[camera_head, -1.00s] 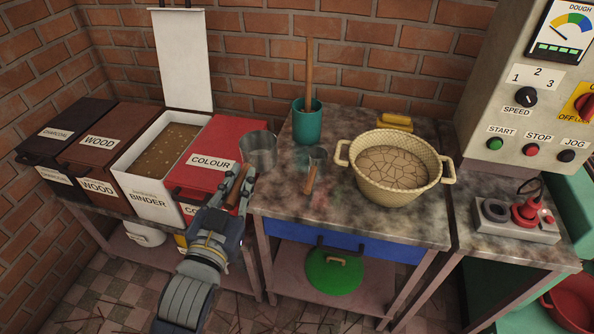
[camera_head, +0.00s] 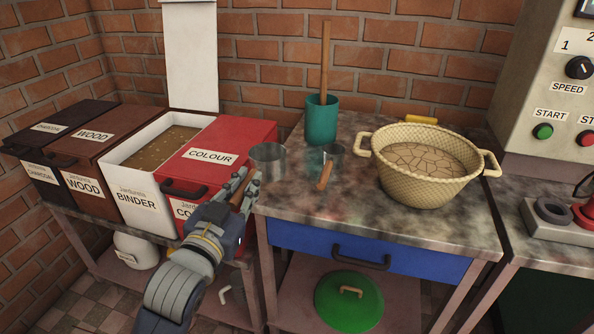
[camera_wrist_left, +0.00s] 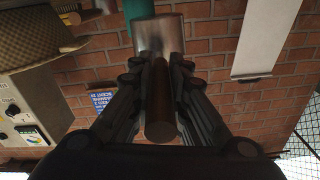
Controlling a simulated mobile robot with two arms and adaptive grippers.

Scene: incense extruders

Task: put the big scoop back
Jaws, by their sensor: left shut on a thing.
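The big scoop is a grey metal cup (camera_head: 268,161) with a wooden handle. My left gripper (camera_head: 243,190) is shut on that handle, and the cup points away from it over the back left of the marble-topped table. I cannot tell whether the cup touches the top. In the left wrist view the handle (camera_wrist_left: 160,105) lies between the fingers, with the cup (camera_wrist_left: 160,35) beyond. A smaller scoop (camera_head: 326,162) with a wooden handle is on the table just right of the big one. My right gripper is not in view.
A teal pot (camera_head: 320,125) holding a wooden stick stands behind the small scoop. A woven basin (camera_head: 425,190) fills the table's right. The red COLOUR bin (camera_head: 240,145) stands close left of my gripper. The table's front middle (camera_head: 345,215) is bare.

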